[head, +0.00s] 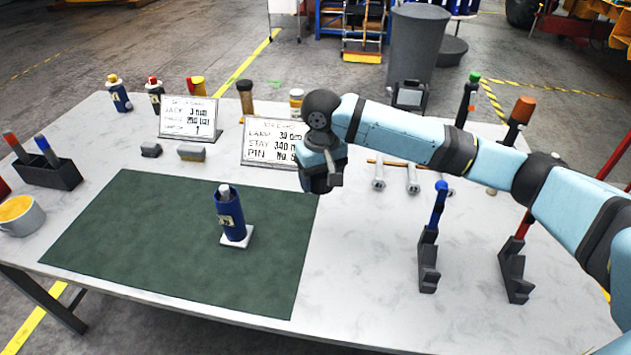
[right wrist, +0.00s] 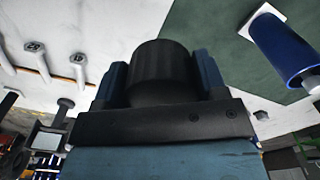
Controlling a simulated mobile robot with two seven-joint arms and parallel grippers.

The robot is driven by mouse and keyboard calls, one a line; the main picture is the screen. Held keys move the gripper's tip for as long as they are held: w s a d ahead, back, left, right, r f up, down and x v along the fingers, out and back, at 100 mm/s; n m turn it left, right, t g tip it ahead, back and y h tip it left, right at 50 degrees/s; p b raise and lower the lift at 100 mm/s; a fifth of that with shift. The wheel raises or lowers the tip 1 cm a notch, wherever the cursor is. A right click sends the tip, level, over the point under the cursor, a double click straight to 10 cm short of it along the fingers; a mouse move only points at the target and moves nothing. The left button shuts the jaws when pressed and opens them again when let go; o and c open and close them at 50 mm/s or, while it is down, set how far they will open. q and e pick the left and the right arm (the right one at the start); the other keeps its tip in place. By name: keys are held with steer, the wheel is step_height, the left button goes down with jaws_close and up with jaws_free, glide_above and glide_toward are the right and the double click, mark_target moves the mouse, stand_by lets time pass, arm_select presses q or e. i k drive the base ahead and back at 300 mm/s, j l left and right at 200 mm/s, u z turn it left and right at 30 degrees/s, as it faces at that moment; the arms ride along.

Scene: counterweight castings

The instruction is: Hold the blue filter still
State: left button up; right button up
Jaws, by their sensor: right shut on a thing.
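The blue filter (head: 229,214) is a blue cylinder with a label and a pale top. It stands upright on a small white square (head: 236,240) on the green mat (head: 130,240). It also shows at the upper right of the right wrist view (right wrist: 282,45). My right gripper (head: 322,182) is above the table to the right of the filter, clearly apart from it. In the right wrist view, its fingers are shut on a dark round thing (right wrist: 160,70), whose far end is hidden. My left gripper is out of view.
Two written signs (head: 188,117) (head: 270,141) stand behind the mat. Several metal tools (head: 412,178) lie beyond my right arm. Two dark stands (head: 428,262) (head: 514,270) are at the right. A cup (head: 20,216) and a dark holder (head: 48,172) are at the left.

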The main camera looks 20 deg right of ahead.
mark_target(237, 234)
steer(key=k, duration=0.65)
steer(key=z, duration=1.75)
steer(key=k+j, duration=0.1)
steer(key=j, duration=0.45)
steer(key=k+j, duration=0.1)
steer(key=j, duration=0.4)
steer(key=k+j, duration=0.1)
steer(key=j, duration=0.45)
steer(key=k+j, duration=0.15)
steer(key=j, duration=0.4)
steer(key=k+j, duration=0.1)
steer(key=j, duration=0.45)
steer(key=k+j, duration=0.1)
steer(key=j, duration=0.4)
